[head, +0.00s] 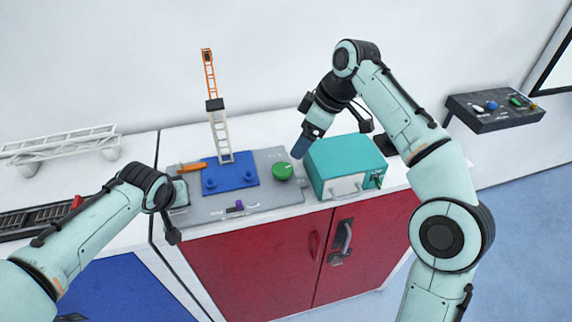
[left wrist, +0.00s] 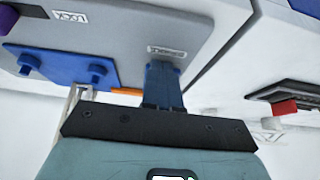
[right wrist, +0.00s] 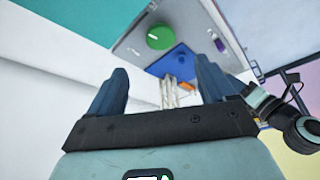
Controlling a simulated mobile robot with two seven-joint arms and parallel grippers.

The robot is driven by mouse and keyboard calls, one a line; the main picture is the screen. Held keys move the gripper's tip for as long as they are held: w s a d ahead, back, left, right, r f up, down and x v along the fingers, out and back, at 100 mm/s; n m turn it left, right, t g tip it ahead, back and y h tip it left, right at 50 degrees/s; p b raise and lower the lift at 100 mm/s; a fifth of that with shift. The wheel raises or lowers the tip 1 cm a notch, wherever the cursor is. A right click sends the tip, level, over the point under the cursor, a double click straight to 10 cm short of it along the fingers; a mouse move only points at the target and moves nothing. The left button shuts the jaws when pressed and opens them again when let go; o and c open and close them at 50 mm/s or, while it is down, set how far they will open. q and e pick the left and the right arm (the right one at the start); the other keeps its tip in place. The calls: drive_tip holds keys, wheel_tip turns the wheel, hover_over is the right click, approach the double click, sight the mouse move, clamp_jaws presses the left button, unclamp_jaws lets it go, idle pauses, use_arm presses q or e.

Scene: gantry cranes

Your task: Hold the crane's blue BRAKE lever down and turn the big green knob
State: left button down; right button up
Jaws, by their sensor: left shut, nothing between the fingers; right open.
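The big green knob (head: 283,171) with a pale mark sits on the right part of the crane's grey panel (head: 262,208). It also shows in the right wrist view (right wrist: 159,37), beyond the fingertips. My right gripper (right wrist: 161,66) is open and empty; in the head view (head: 300,150) it hangs above and right of the knob, apart from it. My left gripper (left wrist: 162,70) is shut at the panel's left end, beside a small label plate (left wrist: 167,51). I cannot make out the blue BRAKE lever; my blue left fingers and wrist cover that spot.
A crane tower (head: 220,135) rises from a blue plate (head: 230,178) on the panel. A purple slider (head: 238,207) is near the panel's front. A teal box (head: 345,160) stands just right of the panel. A white truss (head: 60,143) lies at left and a dark control box (head: 495,110) at right.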

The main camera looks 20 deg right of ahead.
sight(283, 169)
drive_tip(key=x, duration=1.2)
drive_tip(key=shift+a, duration=0.1)
drive_tip(key=c, duration=1.1)
drive_tip(key=shift+o, duration=0.2)
drive_tip(key=shift+m, duration=0.3)
drive_tip(key=m, duration=0.1)
drive_tip(key=m+t+h, duration=0.1)
drive_tip(key=m, duration=0.1)
drive_tip(key=shift+s+a+m, duration=0.15)
drive_tip(key=shift+a+m, duration=0.05)
drive_tip(key=shift+m, duration=0.1)
drive_tip(key=shift+a+m+t+h, duration=0.1)
drive_tip(key=shift+m+t+h, duration=0.4)
drive_tip(key=shift+m, duration=1.3)
